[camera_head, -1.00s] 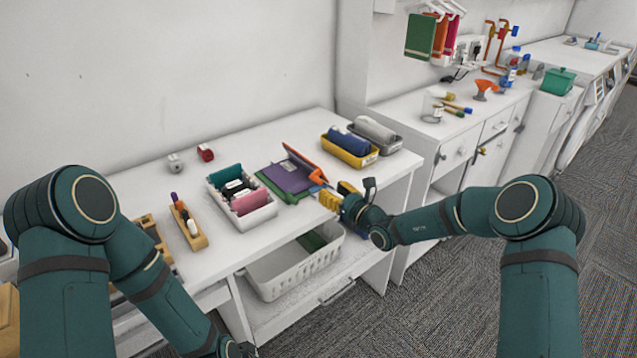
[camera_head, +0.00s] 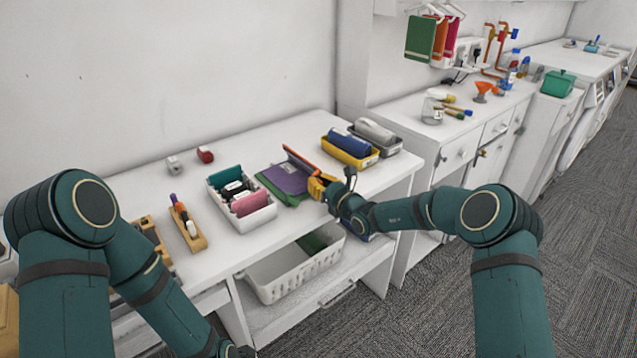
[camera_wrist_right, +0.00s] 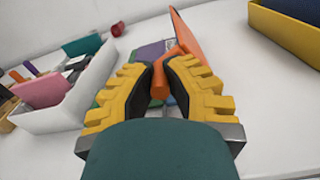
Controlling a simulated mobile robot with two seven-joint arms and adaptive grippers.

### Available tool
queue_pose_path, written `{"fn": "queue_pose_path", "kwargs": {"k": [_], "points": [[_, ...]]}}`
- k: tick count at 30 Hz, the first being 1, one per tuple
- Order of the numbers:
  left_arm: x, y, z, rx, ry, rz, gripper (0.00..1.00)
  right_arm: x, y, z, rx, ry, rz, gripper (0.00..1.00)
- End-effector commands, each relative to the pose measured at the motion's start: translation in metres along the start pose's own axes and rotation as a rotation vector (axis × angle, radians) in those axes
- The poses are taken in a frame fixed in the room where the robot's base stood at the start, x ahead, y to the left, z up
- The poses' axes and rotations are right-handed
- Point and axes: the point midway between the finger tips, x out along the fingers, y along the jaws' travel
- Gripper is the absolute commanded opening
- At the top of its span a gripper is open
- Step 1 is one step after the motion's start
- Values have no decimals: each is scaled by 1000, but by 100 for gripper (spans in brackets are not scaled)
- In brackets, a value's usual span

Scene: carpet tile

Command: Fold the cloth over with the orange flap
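A purple cloth (camera_head: 284,178) lies flat on the white table, with a green edge showing around its left and front sides. The orange flap (camera_head: 300,160) stands tilted up along the cloth's right side. My right gripper (camera_head: 320,187) is at the near end of the flap. In the right wrist view its yellow fingers (camera_wrist_right: 160,84) close around an orange handle of the flap (camera_wrist_right: 186,45). The fingers hide part of the cloth (camera_wrist_right: 150,52) there. My left gripper (camera_head: 238,351) is low at the bottom edge, mostly cut off, away from the cloth.
A white basket (camera_head: 262,215) with rolled cloths stands left of the cloth. A yellow bin (camera_head: 350,158) with a blue roll and a grey bin (camera_head: 392,147) stand behind right. A white basket (camera_head: 270,288) sits on the shelf below.

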Motion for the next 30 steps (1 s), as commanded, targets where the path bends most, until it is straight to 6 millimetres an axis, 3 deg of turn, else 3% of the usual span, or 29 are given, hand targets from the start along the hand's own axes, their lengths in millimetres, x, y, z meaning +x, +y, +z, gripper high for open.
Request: {"fn": "queue_pose_path", "kwargs": {"k": [14,30], "points": [[-7,3,0,-1,-3,0,47,0,-4,6,73,-1,0,0],[-30,11,-4,-5,3,-1,47,0,-29,26,454,-2,-2,0]]}}
